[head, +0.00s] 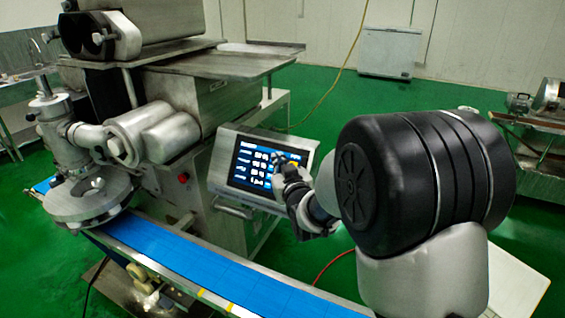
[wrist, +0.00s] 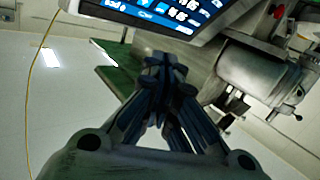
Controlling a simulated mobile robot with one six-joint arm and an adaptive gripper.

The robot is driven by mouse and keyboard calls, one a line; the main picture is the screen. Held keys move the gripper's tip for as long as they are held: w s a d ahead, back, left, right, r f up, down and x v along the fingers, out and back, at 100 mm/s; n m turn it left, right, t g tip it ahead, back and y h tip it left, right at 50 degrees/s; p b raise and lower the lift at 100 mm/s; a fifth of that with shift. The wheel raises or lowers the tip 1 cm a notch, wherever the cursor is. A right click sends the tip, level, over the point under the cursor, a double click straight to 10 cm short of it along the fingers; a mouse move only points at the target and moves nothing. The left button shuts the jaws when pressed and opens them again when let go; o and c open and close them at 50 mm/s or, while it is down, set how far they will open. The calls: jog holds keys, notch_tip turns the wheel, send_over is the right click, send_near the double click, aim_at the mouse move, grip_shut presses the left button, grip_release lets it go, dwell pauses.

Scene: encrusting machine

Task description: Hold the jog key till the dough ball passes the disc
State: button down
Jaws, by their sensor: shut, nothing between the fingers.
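The control panel (head: 216,178) has a lit blue touchscreen (head: 246,160) with rows of white markings. The labels are too small to read, so I cannot pick out the jog key. My gripper (head: 280,160) is shut and empty, its tips over the right part of the screen. I cannot tell whether they touch it. In the wrist view my closed fingertips (wrist: 160,62) lie just below the screen's edge, and part of the screen (wrist: 150,8) shows at the top. The round metal disc (head: 88,205) sits under the machine's head, by the belt. I see no dough ball.
The blue conveyor belt (head: 215,268) runs from the disc toward the lower right, bare where visible. A handle bar (head: 232,210) sits below the panel. A red button (head: 183,178) is on the machine body. My arm hides what lies behind it. Green floor is open beyond.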

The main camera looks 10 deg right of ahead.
jog(key=shift+w, duration=0.1)
dwell(0.3)
jog(key=shift+w+d+f+b, duration=0.25)
jog(key=shift+w+d+f, duration=0.5)
jog(key=shift+w, duration=0.25)
jog(key=shift+w+d+f+b, duration=0.25)
jog(key=shift+w+d+f, duration=0.5)
jog(key=shift+w, duration=0.25)
jog(key=shift+w+d+f+b, duration=0.25)
jog(key=shift+w+d+f, duration=0.5)
jog(key=shift+w, duration=0.25)
jog(key=shift+w+d+f+b, duration=0.15)
jog(key=shift+w+f+b, duration=0.15)
jog(key=shift+b, duration=0.15)
